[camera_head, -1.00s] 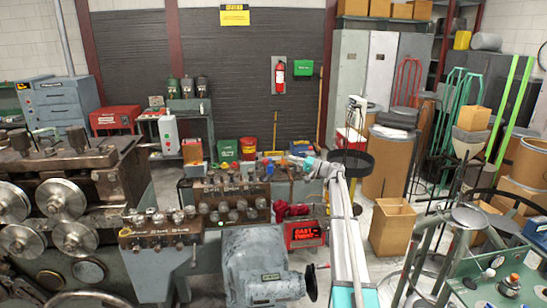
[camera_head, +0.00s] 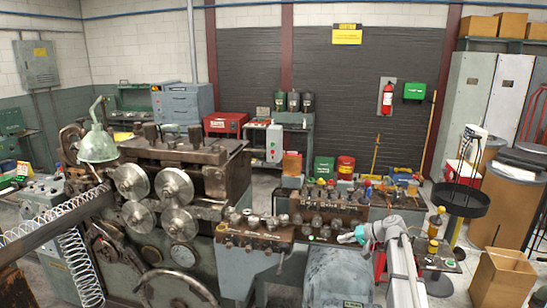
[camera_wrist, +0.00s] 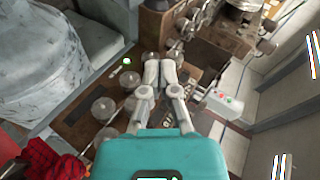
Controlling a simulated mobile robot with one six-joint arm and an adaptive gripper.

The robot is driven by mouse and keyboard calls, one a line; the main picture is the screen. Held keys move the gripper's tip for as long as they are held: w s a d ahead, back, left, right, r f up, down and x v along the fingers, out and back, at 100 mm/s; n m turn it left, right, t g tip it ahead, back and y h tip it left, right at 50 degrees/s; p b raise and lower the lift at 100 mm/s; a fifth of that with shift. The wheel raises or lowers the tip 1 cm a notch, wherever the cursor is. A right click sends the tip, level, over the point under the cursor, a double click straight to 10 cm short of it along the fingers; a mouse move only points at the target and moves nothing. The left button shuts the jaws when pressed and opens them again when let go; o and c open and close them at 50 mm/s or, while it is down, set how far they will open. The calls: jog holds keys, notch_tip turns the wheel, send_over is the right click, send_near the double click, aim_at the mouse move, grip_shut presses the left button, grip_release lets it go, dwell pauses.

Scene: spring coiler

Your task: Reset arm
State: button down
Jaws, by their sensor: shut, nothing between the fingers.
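My gripper (camera_head: 347,238) is at the end of my arm, beside the row of round knobs on the spring coiler's front panel (camera_head: 255,238). Its fingers are together with nothing between them. In the wrist view my gripper (camera_wrist: 160,72) points over a brown plate (camera_wrist: 75,125) with several round metal knobs; I cannot tell whether it touches any. The spring coiler (camera_head: 170,190) with its large round rollers stands left of my arm in the head view. A coiled spring (camera_head: 80,265) hangs at its left.
A grey rounded housing (camera_head: 340,275) sits close below my gripper. A black round tray (camera_head: 460,198) on a stand and an open cardboard box (camera_head: 502,277) are to the right. Red cloth (camera_wrist: 45,160) shows at the wrist view's lower left. A fire extinguisher (camera_head: 387,98) hangs behind.

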jog(key=s+a+f+n+g+h+b, duration=0.1)
jog(key=s+a+f+g+h, duration=0.2)
jog(key=s, duration=0.5)
jog(key=s+a+f+g+h, duration=0.1)
jog(key=s+a+f+h, duration=0.1)
jog(key=s+a+f, duration=0.45)
jog(key=s+d+f+n+g+h+b, duration=0.1)
jog(key=s+h, duration=0.4)
jog(key=s, duration=1)
jog(key=shift+s+d+f+h, duration=0.25)
jog(key=shift+f+h, duration=0.15)
jog(key=shift+f, duration=0.3)
